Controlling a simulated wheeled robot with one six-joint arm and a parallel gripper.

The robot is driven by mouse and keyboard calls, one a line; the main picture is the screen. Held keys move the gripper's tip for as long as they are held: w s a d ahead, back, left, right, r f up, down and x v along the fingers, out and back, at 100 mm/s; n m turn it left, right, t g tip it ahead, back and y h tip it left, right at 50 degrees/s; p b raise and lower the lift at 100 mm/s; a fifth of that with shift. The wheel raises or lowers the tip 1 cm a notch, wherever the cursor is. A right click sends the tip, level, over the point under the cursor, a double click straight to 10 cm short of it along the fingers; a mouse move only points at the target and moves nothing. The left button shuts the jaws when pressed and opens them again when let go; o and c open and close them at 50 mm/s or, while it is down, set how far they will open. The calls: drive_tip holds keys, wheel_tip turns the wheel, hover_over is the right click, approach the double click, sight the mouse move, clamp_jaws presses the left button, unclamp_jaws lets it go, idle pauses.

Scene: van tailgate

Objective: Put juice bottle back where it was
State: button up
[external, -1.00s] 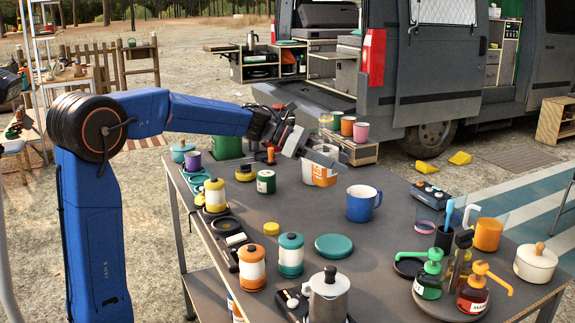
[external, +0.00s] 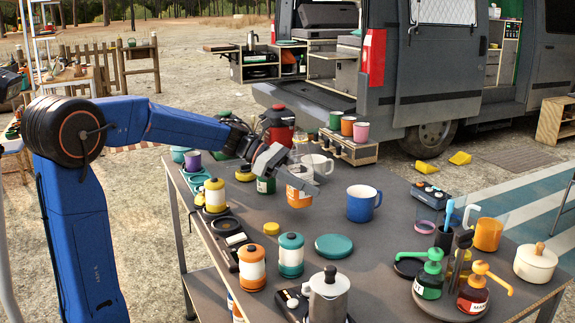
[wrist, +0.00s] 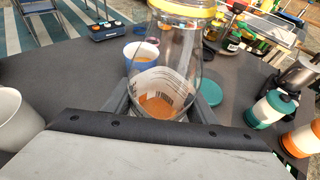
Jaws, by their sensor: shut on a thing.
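My gripper (external: 297,174) is shut on the juice bottle (external: 299,196), a clear bottle with an orange and white label. In the wrist view the bottle (wrist: 165,75) stands between my two fingers (wrist: 162,103), with a yellow rim at its top, a barcode label and orange at its bottom. The bottle is over the grey table (external: 330,270), near a white mug (external: 322,166) and left of a blue mug (external: 362,204). I cannot tell whether its base touches the table.
A green-labelled jar (external: 266,184) stands close left of the bottle. A yellow lid (external: 271,228), a teal lid (external: 333,246) and orange and teal canisters (external: 291,256) are nearer the front. The table between bottle and teal lid is clear.

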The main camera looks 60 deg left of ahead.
sight(311, 204)
drive_tip(key=shift+f, duration=1.75)
drive_tip(key=shift+f, duration=0.1)
drive_tip(key=o, duration=1.3)
drive_tip(key=shift+c, duration=0.2)
drive_tip(key=v, duration=1.2)
drive_tip(key=shift+d, duration=0.1)
